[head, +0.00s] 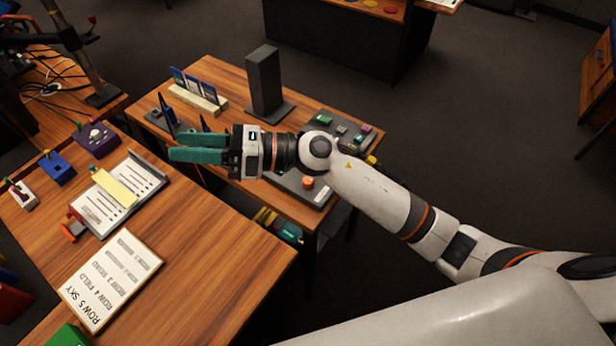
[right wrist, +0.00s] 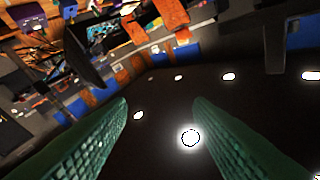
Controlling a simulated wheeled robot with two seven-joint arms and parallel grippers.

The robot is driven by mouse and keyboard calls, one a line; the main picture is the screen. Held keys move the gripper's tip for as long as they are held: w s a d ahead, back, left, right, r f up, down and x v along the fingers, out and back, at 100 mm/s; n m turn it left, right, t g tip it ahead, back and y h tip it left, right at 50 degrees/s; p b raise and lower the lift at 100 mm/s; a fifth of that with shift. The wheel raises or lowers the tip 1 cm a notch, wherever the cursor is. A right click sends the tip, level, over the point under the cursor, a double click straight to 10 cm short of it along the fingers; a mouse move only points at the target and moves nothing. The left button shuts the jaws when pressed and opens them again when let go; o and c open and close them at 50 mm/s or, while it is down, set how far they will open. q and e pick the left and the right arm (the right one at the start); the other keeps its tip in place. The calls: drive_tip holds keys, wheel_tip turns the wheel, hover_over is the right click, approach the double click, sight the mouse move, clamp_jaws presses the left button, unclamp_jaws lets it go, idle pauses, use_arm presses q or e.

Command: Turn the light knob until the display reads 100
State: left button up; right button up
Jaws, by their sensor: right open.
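My right gripper (head: 176,147) is open and empty, with teal fingers pointing left above the far table. Its two ridged green fingers also show apart in the right wrist view (right wrist: 160,104), with nothing between them. A dark panel (head: 320,196) with an orange round knob (head: 308,183) lies on the far table, partly hidden by my right wrist and forearm. I cannot tell whether this is the light knob. No display reading can be made out. A purple box with a pale ball (head: 97,136) stands on the near table. My left gripper is not in view.
A tall dark block (head: 264,80) and a card holder (head: 198,95) stand on the far table. A panel with coloured buttons (head: 340,128) is at its right. The near table holds a clipboard (head: 143,193), a printed sheet (head: 111,275) and a blue box (head: 58,169).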

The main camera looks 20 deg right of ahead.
wheel_tip(320, 180, down, 3)
drive_tip(key=s+n+g+h, duration=0.1)
drive_tip(key=n+g+h, duration=0.25)
drive_tip(key=n, duration=0.25)
drive_tip(key=n+h, duration=0.8)
drive_tip(key=h, duration=0.9)
hover_over(308, 180)
wheel_tip(308, 180, down, 9)
drive_tip(key=shift+g+y, duration=0.25)
drive_tip(key=shift+g, duration=0.1)
wheel_tip(308, 180, down, 12)
drive_tip(key=shift+r+p, duration=0.1)
drive_tip(key=shift+p, duration=0.55)
drive_tip(key=c, duration=1)
